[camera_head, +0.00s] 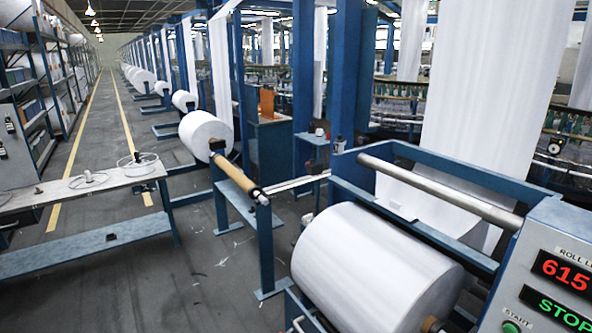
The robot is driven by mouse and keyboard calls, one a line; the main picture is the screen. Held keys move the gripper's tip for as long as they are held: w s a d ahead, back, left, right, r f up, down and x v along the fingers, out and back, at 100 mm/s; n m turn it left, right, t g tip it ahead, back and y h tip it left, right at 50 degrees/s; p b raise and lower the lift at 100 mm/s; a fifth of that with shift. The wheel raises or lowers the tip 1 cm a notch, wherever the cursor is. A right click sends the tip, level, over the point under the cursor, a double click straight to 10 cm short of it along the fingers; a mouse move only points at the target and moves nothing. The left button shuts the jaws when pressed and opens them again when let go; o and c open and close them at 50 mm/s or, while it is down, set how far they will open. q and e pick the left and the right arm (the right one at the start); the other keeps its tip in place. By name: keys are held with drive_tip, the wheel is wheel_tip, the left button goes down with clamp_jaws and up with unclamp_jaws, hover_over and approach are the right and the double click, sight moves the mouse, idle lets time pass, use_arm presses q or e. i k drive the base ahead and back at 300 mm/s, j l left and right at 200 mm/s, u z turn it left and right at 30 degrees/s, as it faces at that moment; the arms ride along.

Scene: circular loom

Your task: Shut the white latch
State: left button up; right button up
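A small white part (298,324) shows at the bottom edge, on the near left end of the blue winder frame, below the big white fabric roll (365,262). It may be the white latch, but it is small and cut off by the picture edge, so I cannot tell whether it is open or shut. Neither of my grippers is in view.
A control panel (555,262) with red and green displays stands at the right. A blue stand (262,245) with a brown-wrapped bar (238,178) is left of the roll. A workbench (110,182) with reels is at the left. The grey aisle floor (190,290) between is mostly clear.

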sight(308, 220)
drive_tip(key=i+j+z, duration=0.2)
drive_tip(key=i+j, duration=0.2)
drive_tip(key=i+j+z, duration=0.2)
drive_tip(key=j, duration=0.25)
drive_tip(key=i+j+z, duration=0.15)
drive_tip(key=z, duration=0.3)
drive_tip(key=i+j+z, duration=0.15)
drive_tip(key=z, duration=0.35)
drive_tip(key=i+j+z, duration=0.1)
drive_tip(key=j+z, duration=0.85)
drive_tip(key=j, duration=0.45)
drive_tip(key=j+z, duration=0.1)
drive_tip(key=j, duration=0.95)
drive_tip(key=i+j, duration=0.15)
drive_tip(key=j, duration=0.2)
drive_tip(key=i+j, duration=0.1)
drive_tip(key=j, duration=0.2)
drive_tip(key=i+j, duration=0.15)
drive_tip(key=j, duration=0.2)
